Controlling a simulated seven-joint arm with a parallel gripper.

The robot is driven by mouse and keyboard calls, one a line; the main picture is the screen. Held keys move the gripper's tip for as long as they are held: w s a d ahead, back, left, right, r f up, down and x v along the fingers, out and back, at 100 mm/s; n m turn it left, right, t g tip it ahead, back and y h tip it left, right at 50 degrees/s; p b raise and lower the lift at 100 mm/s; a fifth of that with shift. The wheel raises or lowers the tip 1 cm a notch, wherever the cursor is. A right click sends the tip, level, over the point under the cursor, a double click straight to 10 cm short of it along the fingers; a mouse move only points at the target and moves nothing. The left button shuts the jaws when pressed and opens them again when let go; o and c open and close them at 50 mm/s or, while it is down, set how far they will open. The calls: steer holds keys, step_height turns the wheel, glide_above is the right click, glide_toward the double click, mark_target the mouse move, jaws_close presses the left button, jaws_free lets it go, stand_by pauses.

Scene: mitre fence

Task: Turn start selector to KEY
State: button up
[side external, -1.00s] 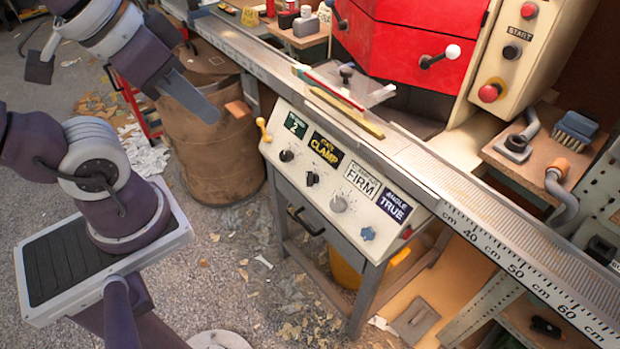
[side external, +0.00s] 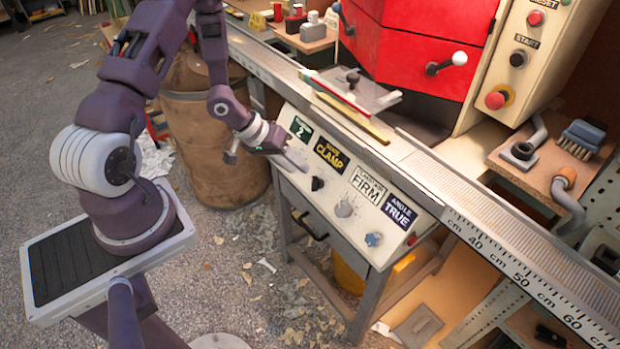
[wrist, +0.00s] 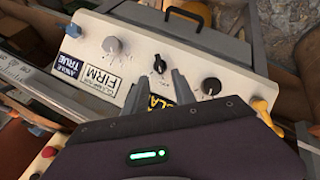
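The cream control panel (side external: 335,212) carries several knobs and the signs 2, CLAMP, FIRM and TRUE. A black pointer knob (side external: 317,184) sits below the CLAMP sign (side external: 331,154); it also shows in the wrist view (wrist: 160,65). My gripper (side external: 299,163) is over the panel's left part, hiding the left black knob in the side view. In the wrist view my gripper (wrist: 166,76) has its fingers parted, with nothing between them. The fingertips are close to the pointer knob; contact cannot be told. No selector sign reading KEY is legible. A START sign (side external: 526,41) stands on the right cabinet.
A grey knob (side external: 344,208) and a blue knob (side external: 373,239) sit farther right on the panel. The left black knob (wrist: 210,87) and a yellow lever (wrist: 262,108) show in the wrist view. The rail (side external: 420,167) runs behind the panel.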

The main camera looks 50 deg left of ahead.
mark_target(312, 181)
steer(key=x, duration=0.7)
steer(key=shift+s, duration=0.1)
jaws_close()
